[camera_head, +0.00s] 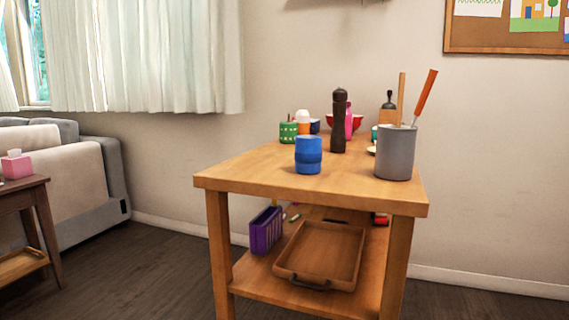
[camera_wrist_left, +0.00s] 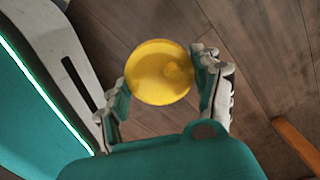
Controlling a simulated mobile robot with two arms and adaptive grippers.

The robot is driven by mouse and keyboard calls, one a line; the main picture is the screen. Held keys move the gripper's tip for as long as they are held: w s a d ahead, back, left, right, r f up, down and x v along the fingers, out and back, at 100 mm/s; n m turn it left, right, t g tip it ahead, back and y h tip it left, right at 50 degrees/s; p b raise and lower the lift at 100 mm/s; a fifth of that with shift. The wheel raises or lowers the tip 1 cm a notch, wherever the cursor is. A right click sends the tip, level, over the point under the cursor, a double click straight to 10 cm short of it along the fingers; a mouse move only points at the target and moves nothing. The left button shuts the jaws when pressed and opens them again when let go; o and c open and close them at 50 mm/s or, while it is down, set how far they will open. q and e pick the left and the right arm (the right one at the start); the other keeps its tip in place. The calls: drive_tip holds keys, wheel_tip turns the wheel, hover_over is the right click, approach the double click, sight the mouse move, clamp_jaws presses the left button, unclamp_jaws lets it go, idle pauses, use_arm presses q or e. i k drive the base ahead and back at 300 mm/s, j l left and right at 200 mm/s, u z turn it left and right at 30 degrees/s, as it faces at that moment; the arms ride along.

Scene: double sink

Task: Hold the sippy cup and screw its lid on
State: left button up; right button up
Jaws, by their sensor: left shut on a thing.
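My left gripper (camera_wrist_left: 160,82) is shut on a round yellow piece (camera_wrist_left: 152,70), one finger on each side of it. The piece has a small raised bump near its right side and looks like the sippy cup's lid, though I cannot be sure. It is held above the wooden floor. A blue cup (camera_head: 308,155) with a darker band stands upright near the front of the wooden table; I cannot tell whether it is the sippy cup. Neither gripper shows in the head view, and my right gripper is in no view.
On the wooden table (camera_head: 270,178) stand a grey utensil holder (camera_head: 396,155), a dark pepper mill (camera_head: 339,125) and a green cup (camera_head: 288,132). A wooden tray (camera_head: 325,255) and a purple basket (camera_head: 265,230) are on the shelf below. The table's front-left top is clear.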

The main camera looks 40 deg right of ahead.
sight(308, 154)
drive_tip(key=z, duration=0.75)
